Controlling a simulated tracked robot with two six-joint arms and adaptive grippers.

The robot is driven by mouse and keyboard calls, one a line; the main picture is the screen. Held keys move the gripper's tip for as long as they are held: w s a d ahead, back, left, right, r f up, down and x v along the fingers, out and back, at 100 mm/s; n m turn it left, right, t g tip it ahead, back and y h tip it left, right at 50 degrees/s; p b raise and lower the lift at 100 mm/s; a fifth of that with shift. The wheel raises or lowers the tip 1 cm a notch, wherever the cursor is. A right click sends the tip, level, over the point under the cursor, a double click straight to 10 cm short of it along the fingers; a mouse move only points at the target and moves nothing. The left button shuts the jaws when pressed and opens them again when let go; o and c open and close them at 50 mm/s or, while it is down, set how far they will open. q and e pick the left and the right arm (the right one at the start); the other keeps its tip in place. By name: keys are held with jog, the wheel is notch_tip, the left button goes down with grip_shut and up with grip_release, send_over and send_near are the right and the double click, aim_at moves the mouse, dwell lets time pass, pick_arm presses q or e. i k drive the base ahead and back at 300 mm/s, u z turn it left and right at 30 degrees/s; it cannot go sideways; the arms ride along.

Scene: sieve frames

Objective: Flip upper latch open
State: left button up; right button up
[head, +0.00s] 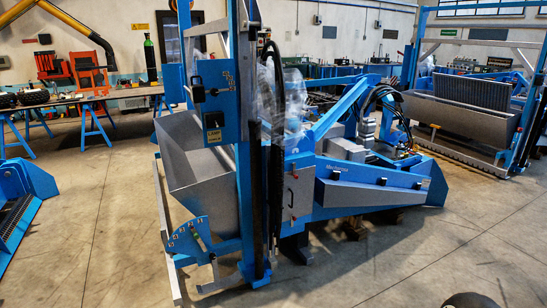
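A large blue and grey machine (372,195) stands in the middle of the head view. On its front is a narrow blue-grey cabinet door (300,196). A small upper latch (294,175) with a reddish part sits near the door's upper half, and a similar lower latch (293,217) sits below it. The latches are too small to tell whether they are open or shut. The door looks closed. Neither of my grippers is visible, and nothing is seen touching the latches.
A blue upright box (215,100) with dark fittings is left of the door. A grey hopper (190,160) hangs behind it. A dark rounded shape (470,300) is cut off at the bottom edge. The concrete floor (400,265) in front is mostly clear.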

aim_at(296, 177)
jog(key=z, duration=0.1)
jog(key=i, duration=0.75)
jog(key=z, duration=0.05)
jog(key=k, duration=0.95)
jog(key=z, duration=0.15)
jog(key=i, duration=2.35)
jog(key=u, duration=0.85)
